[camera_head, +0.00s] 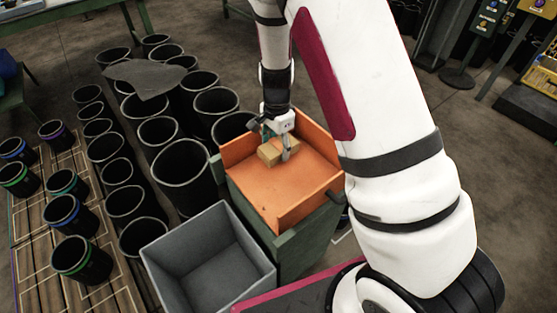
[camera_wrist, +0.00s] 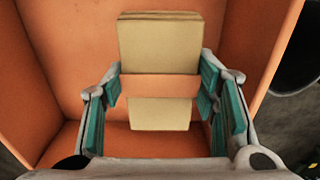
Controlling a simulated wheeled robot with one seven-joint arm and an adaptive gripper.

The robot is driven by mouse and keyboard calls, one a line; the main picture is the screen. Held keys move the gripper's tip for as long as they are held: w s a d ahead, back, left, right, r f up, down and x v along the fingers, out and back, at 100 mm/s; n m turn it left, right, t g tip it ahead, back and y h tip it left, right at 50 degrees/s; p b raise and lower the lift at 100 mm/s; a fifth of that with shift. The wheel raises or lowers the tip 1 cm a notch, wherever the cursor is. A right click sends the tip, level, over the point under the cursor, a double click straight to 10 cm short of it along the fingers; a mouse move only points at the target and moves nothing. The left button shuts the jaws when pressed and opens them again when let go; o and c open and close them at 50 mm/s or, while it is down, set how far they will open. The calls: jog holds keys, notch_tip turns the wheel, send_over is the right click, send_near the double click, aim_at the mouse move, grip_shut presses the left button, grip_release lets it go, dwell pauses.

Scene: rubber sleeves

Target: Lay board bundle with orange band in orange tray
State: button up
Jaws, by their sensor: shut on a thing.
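The board bundle is a tan stack of boards (camera_wrist: 160,45) with an orange band (camera_wrist: 160,88) around it, seen in the wrist view. It also shows in the head view as a small tan block (camera_head: 272,154). My gripper (camera_wrist: 160,90) is shut on the bundle, with teal pads at its left and right sides. In the head view my gripper (camera_head: 279,150) points down over the orange tray (camera_head: 290,185), and the bundle is within the tray's outline. I cannot tell whether the bundle touches the tray floor. The tray holds nothing else that I can see.
The tray sits on a green stand (camera_head: 293,245). A grey open bin (camera_head: 208,262) stands at its front left. Several black rubber sleeves (camera_head: 180,160) stand to the left, with a dark grey sheet (camera_head: 145,76) over some. More banded sleeves (camera_head: 82,258) stand on a wooden pallet.

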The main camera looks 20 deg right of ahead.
jog(key=shift+f+b, duration=0.4)
jog(key=shift+f, duration=2.1)
jog(key=shift+f, duration=0.15)
jog(key=o, duration=1.2)
